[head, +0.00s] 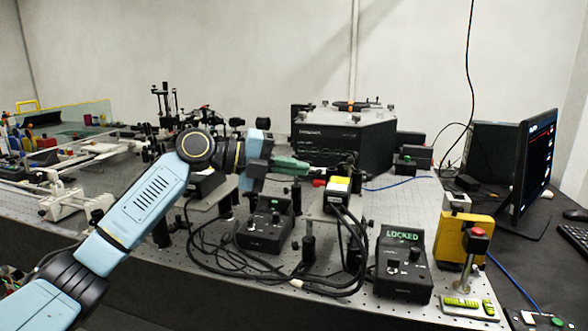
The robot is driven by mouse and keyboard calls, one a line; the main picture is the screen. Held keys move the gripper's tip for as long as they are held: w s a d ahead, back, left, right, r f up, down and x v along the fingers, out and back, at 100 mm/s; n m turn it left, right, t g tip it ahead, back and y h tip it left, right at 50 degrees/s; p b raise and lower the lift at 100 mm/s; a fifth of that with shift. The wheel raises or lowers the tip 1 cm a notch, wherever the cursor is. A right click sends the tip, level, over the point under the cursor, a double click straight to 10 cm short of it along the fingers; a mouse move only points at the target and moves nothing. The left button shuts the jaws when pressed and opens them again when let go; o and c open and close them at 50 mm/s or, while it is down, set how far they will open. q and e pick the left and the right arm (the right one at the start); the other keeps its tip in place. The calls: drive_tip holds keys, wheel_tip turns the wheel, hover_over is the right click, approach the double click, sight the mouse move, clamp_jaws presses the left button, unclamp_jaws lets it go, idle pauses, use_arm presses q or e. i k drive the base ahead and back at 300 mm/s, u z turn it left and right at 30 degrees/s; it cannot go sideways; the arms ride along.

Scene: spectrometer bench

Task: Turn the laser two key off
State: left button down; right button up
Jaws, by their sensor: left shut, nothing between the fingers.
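Two black laser control boxes with knobs stand along the bench's front edge. One control box (264,226) is near the middle. The other control box (403,268) is at the right, and its green display (403,236) reads LOCKED. I cannot tell from any label which one is laser two, and the keys are too small to make out. My left gripper (306,169) is shut and empty. In the picture it is above and to the right of the middle box, apart from both boxes. My right gripper is not in view.
A yellow-topped device (338,192) on a raised plate and looping black cables (215,255) lie between and around the boxes. A yellow block (463,240) and a red-topped post (476,250) stand at right. A large black spectrometer box (345,140) is behind.

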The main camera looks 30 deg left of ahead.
sight(393, 263)
drive_tip(key=k, duration=1)
